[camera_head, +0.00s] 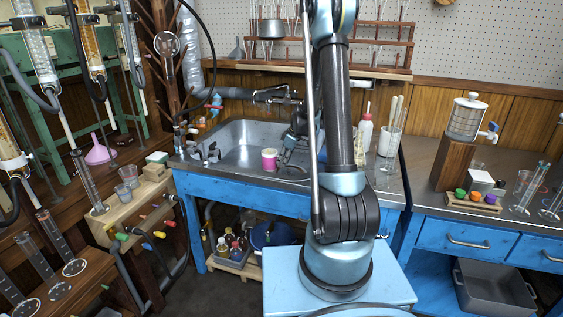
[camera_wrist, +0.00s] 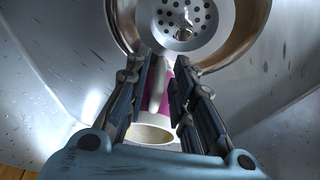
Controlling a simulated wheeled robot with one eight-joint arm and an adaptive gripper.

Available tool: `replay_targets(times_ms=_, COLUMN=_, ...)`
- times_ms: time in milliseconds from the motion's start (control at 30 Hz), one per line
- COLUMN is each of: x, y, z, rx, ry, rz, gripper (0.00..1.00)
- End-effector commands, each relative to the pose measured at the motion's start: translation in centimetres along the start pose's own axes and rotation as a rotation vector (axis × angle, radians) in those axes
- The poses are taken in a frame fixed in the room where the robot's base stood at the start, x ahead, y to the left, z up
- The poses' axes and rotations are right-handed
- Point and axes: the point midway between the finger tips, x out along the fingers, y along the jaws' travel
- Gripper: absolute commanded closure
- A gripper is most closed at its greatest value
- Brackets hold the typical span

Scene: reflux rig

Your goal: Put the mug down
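The mug (camera_head: 269,160) is pink with a pale rim and shows at the front part of the sink in the head view, looking upright. In the wrist view the magenta mug (camera_wrist: 166,104) lies between my two fingers, with its cream rim towards the camera. Its pale handle runs between the fingers. My gripper (camera_head: 286,158) is right beside the mug in the head view; in the wrist view my gripper (camera_wrist: 166,75) appears closed on the handle. The fingertip contact is partly hidden. I cannot tell whether the mug's base touches anything.
The metal sink (camera_head: 237,150) is set in a blue bench, with its drain (camera_wrist: 184,22) beyond the fingers. A white bottle (camera_head: 365,135) and a glass beaker (camera_head: 388,143) stand right of the sink. A wooden stand with clear cups (camera_head: 129,174) is at the left.

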Motion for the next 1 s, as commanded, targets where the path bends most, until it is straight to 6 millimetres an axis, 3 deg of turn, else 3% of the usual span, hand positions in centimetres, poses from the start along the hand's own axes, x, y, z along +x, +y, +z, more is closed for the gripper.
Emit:
replay_targets(times_ms=467, x=-0.7, y=0.0, z=0.0, rx=0.001, ry=0.0, rz=0.0, gripper=0.71)
replay_targets(times_ms=1000, x=-8.0, y=0.0, z=0.0, rx=0.002, ry=-0.001, rz=0.0, gripper=0.71)
